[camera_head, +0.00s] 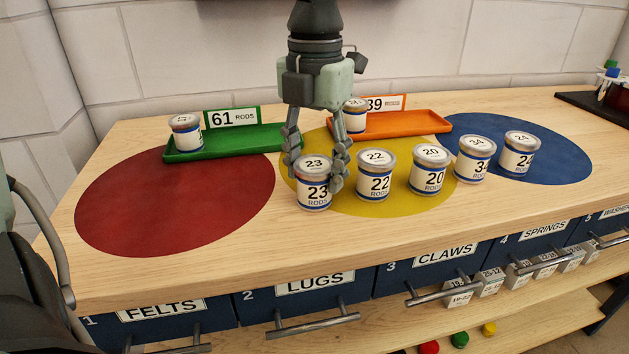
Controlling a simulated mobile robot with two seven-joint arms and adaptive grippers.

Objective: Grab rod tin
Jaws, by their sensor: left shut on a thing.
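My left gripper (315,170) comes down from above, its fingers closed on either side of the white tin marked 23 RODS (313,198). This tin stands upright at the front left edge of the yellow circle. To its right, in a row, stand tins marked 22 (375,184), 20 (430,178), 34 (475,164) and 24 (517,160). Another tin (185,136) is on the green tray (230,148) by a card reading 61 RODS (231,118). A tin (355,118) partly hidden by my gripper stands at the orange tray (405,124) with the 39 card (384,104).
The wooden bench has a red circle (175,205), a yellow circle (385,207) and a blue circle (565,155). Labelled drawers with bar handles, such as LUGS (315,283), line its front. Small boxes (490,284) sit on the shelf below. The front wood strip is clear.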

